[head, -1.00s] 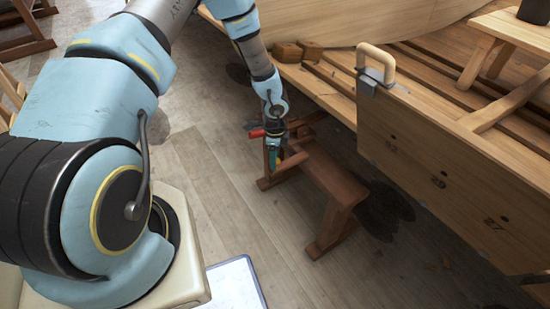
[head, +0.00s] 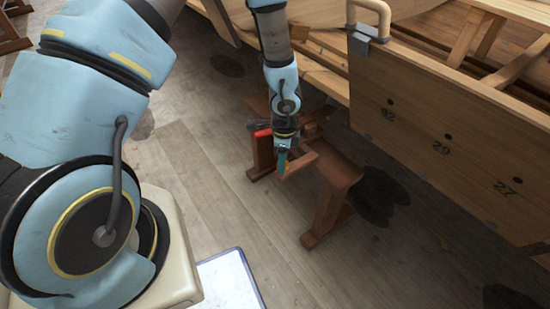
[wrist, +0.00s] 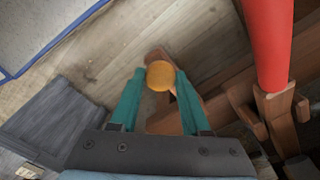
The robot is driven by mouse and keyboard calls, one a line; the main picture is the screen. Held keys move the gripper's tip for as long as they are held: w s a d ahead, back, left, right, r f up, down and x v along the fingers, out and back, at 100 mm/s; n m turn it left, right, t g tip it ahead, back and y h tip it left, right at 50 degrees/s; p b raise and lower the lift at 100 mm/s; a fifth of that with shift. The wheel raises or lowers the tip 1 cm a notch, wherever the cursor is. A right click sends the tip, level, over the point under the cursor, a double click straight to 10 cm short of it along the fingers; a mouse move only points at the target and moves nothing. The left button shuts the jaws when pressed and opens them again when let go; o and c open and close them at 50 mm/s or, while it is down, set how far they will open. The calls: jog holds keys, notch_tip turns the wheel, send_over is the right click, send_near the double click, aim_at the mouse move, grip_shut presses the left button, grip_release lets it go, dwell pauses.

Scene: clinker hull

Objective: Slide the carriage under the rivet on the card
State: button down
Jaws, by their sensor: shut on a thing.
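My gripper (head: 284,166) has its teal fingers closed on a round orange knob (wrist: 160,75), which sits on a brown wooden piece (wrist: 156,55). In the head view this piece seems to be a short wooden bar (head: 301,165) at the low brown bench (head: 338,169). Whether it is the carriage I cannot tell for certain. Dark rivets show on the pale plank (head: 400,130), each above a number: 32 (head: 388,113), 29 (head: 440,148) and 27 (head: 510,192). A white blue-edged panel (head: 228,280) may be the card; its face is not readable.
A red cylinder (wrist: 266,45) stands close to the right of my gripper and shows in the head view (head: 262,133). The plank hangs right of the bench, with a pale handle (head: 372,14) at its end.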

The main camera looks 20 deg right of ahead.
jog(key=shift+s, duration=0.1)
jog(key=shift+c, duration=1.9)
grip_release()
notch_tip(320, 180, up, 11)
jog(key=p, duration=0.2)
jog(key=shift+f, duration=0.1)
jog(key=w+a+r+n+p, duration=0.2)
jog(key=w+a+r+n, duration=0.25)
jog(key=a+r, duration=0.3)
jog(key=w+a+r+n+p, duration=0.2)
jog(key=w+a+r+n, duration=0.2)
jog(key=a+r+n, duration=0.4)
jog(key=s+a+r+n+p, duration=0.1)
jog(key=a+r+n, duration=0.4)
jog(key=a, duration=0.3)
jog(key=s+a+r+n+t+p, duration=0.1)
jog(key=a+r+n+p, duration=0.1)
jog(key=a+r+n, duration=0.3)
jog(key=a+n, duration=0.1)
jog(key=a, duration=0.2)
jog(key=shift+r+t, duration=0.25)
jog(key=shift+t, duration=0.05)
